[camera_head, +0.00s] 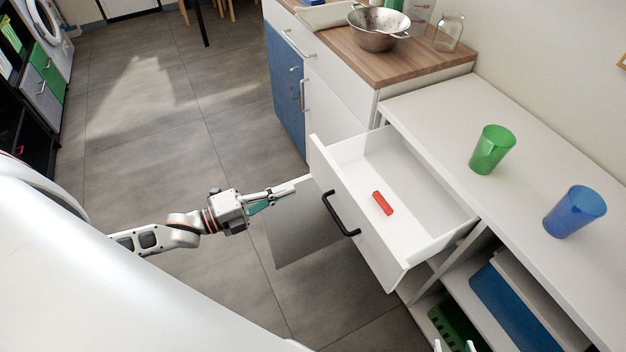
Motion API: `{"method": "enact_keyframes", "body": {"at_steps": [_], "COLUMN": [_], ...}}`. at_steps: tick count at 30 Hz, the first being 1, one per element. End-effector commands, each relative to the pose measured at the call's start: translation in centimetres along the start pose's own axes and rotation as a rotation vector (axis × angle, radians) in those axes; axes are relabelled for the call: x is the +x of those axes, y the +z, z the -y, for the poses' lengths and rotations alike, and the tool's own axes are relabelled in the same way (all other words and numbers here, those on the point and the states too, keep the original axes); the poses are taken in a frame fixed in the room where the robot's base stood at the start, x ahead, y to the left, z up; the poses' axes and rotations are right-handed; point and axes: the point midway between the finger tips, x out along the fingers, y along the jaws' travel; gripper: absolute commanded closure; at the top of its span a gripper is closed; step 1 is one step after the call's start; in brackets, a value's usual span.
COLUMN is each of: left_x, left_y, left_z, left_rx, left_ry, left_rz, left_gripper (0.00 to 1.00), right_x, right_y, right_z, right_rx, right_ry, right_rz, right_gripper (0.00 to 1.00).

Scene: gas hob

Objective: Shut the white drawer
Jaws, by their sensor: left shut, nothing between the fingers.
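The white drawer (365,158) is pulled out from under the white counter, right of centre. Its front panel (385,255) faces lower left and carries a black bar handle (335,215). A small red block (382,203) lies on the drawer floor. My left gripper (288,191) is shut and empty, to the left of the drawer front. Its fingertips overlap the top of a grey-white panel (300,228), which looks like an open cabinet door. I cannot tell whether they touch it. The gripper is apart from the handle.
A green cup (491,149) and a blue cup (574,211) stand on the white counter (430,105). Open shelves below hold a blue item (510,305) and a green basket (455,330). A wooden worktop (385,62) bears a metal colander (377,30). Grey floor lies clear at left.

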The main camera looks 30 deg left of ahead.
Motion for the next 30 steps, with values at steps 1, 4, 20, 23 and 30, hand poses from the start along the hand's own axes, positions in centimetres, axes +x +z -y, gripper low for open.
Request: {"method": "enact_keyframes", "body": {"at_steps": [1,4,20,23,30], "left_x": [1.1,2.9,7.9,8.0,8.0], "left_y": [0.0,0.0,-0.1,-0.1,-0.1], "left_z": [0.0,0.0,-0.1,-0.1,0.0], "left_rx": [0.0,-0.002,-0.002,-0.002,-0.002], "left_ry": [-0.002,-0.003,0.001,0.001,0.001], "left_rz": [-0.001,0.0,0.0,0.0,0.0], "left_gripper": [1.0,1.0,1.0,1.0,1.0], "right_x": [0.0,0.1,0.1,0.1,0.1], "right_y": [0.2,0.4,0.8,0.8,0.8], "right_z": [0.1,0.1,0.2,0.2,0.2], "right_rx": [0.0,-0.001,-0.003,-0.003,-0.003], "right_ry": [-0.001,-0.002,-0.002,-0.002,-0.001], "right_rz": [0.003,0.006,0.01,0.01,0.01], "right_gripper": [0.6,0.6,0.6,0.6,0.6]}}
